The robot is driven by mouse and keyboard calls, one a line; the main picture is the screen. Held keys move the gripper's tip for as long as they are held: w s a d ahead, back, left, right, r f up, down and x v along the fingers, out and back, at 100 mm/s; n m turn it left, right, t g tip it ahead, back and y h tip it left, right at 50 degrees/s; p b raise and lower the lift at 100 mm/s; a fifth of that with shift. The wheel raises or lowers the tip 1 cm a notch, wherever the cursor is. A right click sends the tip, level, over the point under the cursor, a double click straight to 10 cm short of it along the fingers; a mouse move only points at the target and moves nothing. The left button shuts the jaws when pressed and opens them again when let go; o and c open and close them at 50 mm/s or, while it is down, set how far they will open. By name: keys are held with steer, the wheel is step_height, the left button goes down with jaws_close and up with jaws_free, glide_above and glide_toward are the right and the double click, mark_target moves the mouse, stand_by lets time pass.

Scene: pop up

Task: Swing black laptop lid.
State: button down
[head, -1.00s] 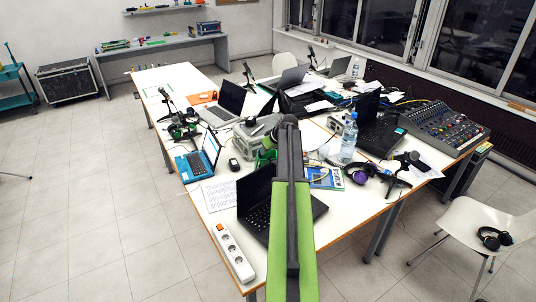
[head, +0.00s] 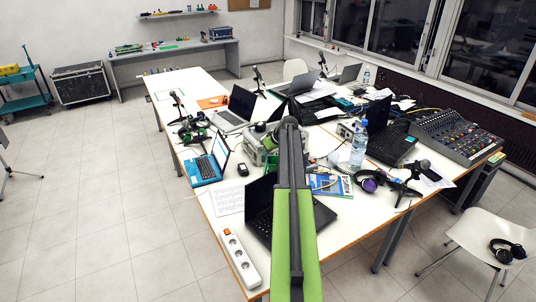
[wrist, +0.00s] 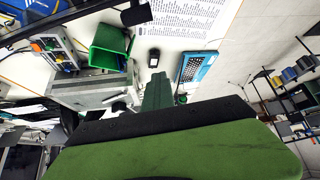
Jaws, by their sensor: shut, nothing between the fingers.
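My gripper (wrist: 157,88) is shut and empty, above the table beyond the laptop. In the head view the arm hides the fingertips. I see no clear contact with the lid.
A white power strip (head: 240,258) lies along the near left table edge. A printed sheet (head: 228,201) and a blue laptop (head: 207,162) are to the left. A green box (wrist: 109,46) lies near the gripper.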

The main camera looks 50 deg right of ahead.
steer(key=w, duration=0.6)
steer(key=shift+w+d+f, duration=0.15)
steer(key=shift+d+f, duration=0.15)
steer(key=shift+d, duration=0.15)
steer(key=c, duration=1.7)
jaws_free()
steer(key=p+v, duration=1.3)
steer(key=v, duration=0.4)
steer(key=shift+r+p, duration=0.2)
steer(key=shift+p, duration=0.15)
